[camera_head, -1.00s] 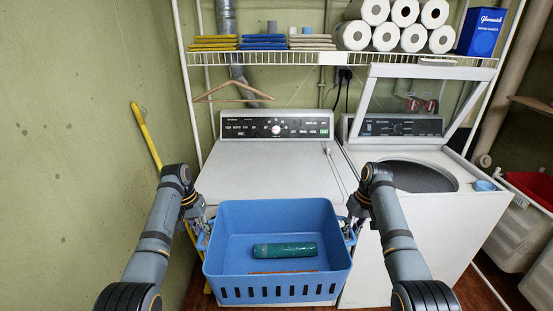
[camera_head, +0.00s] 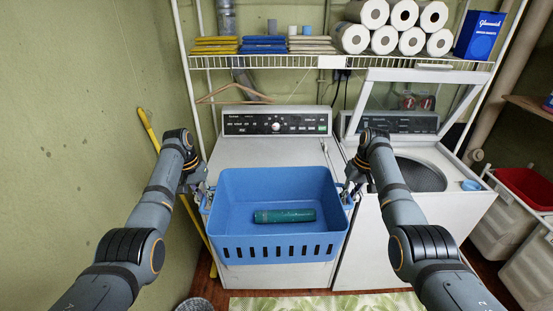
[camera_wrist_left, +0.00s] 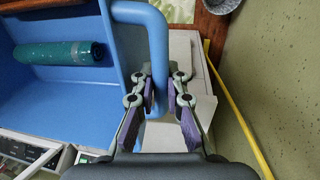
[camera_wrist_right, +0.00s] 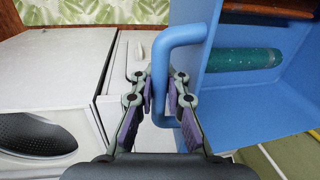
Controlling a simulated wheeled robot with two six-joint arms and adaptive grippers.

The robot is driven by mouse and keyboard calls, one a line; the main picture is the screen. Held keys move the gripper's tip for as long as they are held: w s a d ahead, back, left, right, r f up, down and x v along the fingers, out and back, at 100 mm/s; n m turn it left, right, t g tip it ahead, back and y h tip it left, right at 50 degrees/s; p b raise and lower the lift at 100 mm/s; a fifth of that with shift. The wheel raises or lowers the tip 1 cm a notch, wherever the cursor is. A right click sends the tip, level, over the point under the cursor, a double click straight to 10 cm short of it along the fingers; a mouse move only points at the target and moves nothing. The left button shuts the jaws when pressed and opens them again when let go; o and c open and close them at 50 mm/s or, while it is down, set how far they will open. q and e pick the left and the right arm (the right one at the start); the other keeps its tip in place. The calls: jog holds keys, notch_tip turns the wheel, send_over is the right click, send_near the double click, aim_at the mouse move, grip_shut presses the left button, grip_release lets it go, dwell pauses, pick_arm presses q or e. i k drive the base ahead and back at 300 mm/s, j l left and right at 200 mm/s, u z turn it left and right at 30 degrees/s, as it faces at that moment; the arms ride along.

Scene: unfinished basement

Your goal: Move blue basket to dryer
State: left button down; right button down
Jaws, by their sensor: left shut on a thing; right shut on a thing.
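The blue basket (camera_head: 278,248) is held level between my two arms, in front of and over the front part of the closed white dryer (camera_head: 262,152). A teal cylinder (camera_head: 285,216) lies inside it. My left gripper (camera_head: 203,193) is shut on the basket's left handle; the left wrist view shows the handle (camera_wrist_left: 157,50) between the fingers (camera_wrist_left: 160,100). My right gripper (camera_head: 350,190) is shut on the right handle, and the right wrist view shows that handle (camera_wrist_right: 160,60) between the fingers (camera_wrist_right: 168,100). The basket hides part of the dryer's top and front.
A washer (camera_head: 405,215) with its lid raised stands to the right of the dryer. A wire shelf (camera_head: 340,61) with folded cloths and paper rolls hangs above. A yellow pole (camera_head: 150,130) leans at the left wall. A patterned rug (camera_head: 330,304) lies below.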

aim_at(275, 158)
jog(key=i, duration=1.65)
